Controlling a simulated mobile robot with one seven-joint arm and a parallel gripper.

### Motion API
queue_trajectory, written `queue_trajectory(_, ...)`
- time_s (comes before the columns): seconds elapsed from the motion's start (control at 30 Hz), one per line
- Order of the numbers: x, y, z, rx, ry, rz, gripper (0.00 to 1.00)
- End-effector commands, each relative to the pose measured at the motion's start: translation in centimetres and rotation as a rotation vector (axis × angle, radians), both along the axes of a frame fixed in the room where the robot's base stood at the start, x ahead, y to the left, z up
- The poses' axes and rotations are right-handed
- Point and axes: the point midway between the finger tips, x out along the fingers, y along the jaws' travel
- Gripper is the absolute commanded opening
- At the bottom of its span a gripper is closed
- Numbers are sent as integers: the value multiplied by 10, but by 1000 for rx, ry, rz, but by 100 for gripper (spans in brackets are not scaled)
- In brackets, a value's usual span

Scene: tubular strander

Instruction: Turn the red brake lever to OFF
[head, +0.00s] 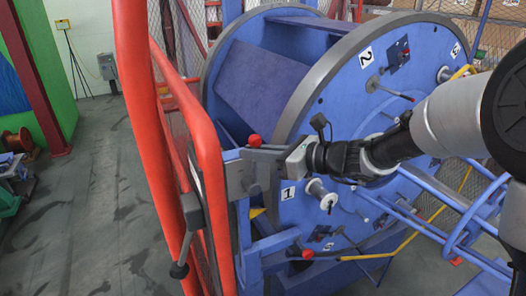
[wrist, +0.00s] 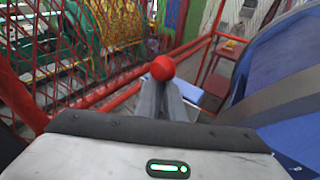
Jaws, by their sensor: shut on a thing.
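A red ball knob (head: 254,140), which I take for the top of the red brake lever, stands by a grey bracket beside the red guard rail. It also shows in the wrist view (wrist: 162,68), just beyond my fingertips. My gripper (head: 262,151) reaches in from the right, and its fingers (wrist: 166,100) are shut on the lever just below the knob. The fingers hide most of the lever's shaft. I cannot read any OFF or ON marking.
The big blue drum (head: 330,110) with numbered plates stands close behind and right of my gripper. A red guard rail (head: 213,180) rises on the left. A second red knob (head: 307,254) sits lower, by a yellow bar (head: 385,254).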

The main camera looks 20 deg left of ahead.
Motion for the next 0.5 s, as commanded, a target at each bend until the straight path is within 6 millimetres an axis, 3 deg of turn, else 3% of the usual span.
queue_trajectory(0.5, -28, 22, -5, -199, -253, 2, 0)
